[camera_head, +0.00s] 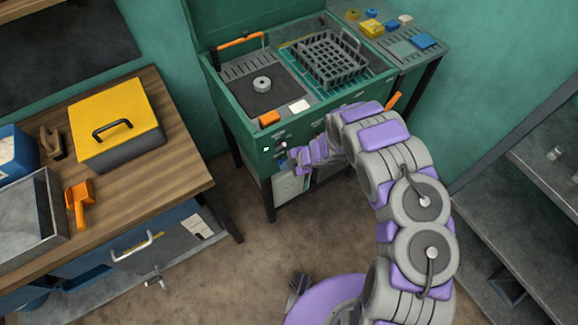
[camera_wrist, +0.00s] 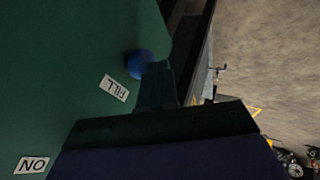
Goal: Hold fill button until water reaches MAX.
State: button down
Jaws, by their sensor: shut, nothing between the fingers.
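A green machine (camera_head: 240,112) with a raised lid stands at the back centre. In the wrist view its dark green front panel (camera_wrist: 60,70) carries a round blue button (camera_wrist: 138,64) beside a white FILL label (camera_wrist: 114,88). An upside-down ON label (camera_wrist: 31,165) is at the lower left. My gripper (camera_head: 288,158) is at the panel, at the front of the machine. In the wrist view my dark gripper (camera_wrist: 155,85) is shut and empty, its tip at the button's edge. I cannot tell whether it touches or presses the button. No water level or MAX mark can be made out.
A wooden bench (camera_head: 160,150) with a yellow-lidded box (camera_head: 115,120) and an orange tool (camera_head: 79,203) stands left. A dark basket (camera_head: 332,60) sits on the machine top. A side shelf (camera_head: 405,45) holds small blocks. The floor (camera_head: 235,245) between is clear.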

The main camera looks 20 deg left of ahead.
jog(key=d+f+p+v, duration=0.1)
jog(key=p+v, duration=0.1)
jog(key=v, duration=1)
jog(key=shift+s+d, duration=0.4)
jog(key=shift+a+f, duration=0.2)
jog(key=shift+a, duration=0.1)
